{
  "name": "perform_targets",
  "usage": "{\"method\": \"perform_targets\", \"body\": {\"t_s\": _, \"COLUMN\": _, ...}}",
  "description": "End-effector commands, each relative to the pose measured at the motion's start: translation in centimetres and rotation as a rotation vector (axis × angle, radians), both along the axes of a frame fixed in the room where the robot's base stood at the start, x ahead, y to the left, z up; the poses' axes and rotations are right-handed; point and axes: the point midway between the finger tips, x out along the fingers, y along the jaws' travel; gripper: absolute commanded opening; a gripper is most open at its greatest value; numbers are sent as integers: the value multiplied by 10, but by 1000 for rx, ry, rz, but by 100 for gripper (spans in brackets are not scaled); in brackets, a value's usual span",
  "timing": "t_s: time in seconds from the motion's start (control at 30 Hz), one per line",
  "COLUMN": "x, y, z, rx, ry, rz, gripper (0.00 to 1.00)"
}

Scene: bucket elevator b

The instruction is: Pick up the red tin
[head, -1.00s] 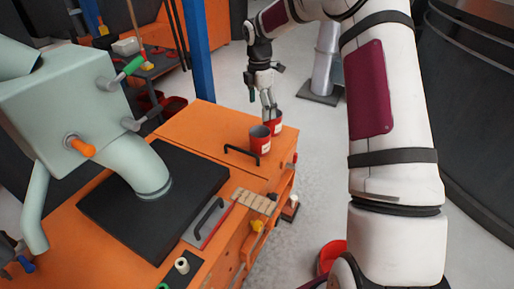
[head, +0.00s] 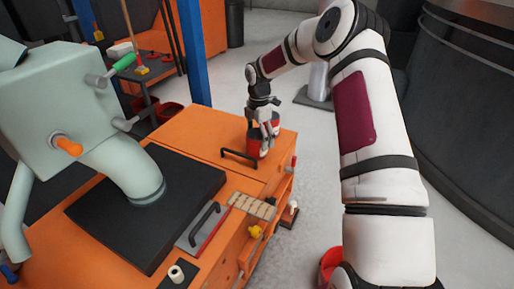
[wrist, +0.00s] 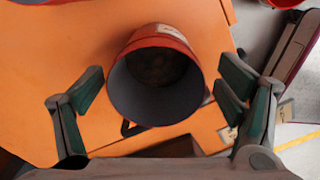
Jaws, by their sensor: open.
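A red tin (head: 253,147) with a grey inside stands on the orange bench top near its far right corner. My gripper (head: 265,137) is over it and partly hides it in the head view. In the wrist view the tin (wrist: 158,38) lies between the two spread fingers of my gripper (wrist: 160,88), its open mouth facing the camera. Gaps show on both sides, so the fingers are not closed on it.
A black handle (head: 239,157) rises from the orange bench (head: 205,130) just left of the tin. A black plate (head: 110,225) with a pale green machine (head: 60,110) is further left. A red bucket (head: 331,262) stands on the floor. Grey floor lies right of the bench.

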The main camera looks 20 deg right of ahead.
Motion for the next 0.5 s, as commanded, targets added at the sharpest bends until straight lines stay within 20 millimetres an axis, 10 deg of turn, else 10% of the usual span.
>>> {"method": "perform_targets", "body": {"t_s": 0.5, "x": 3, "y": 1, "z": -46, "rx": 0, "ry": 0, "rz": -1, "gripper": 87}}
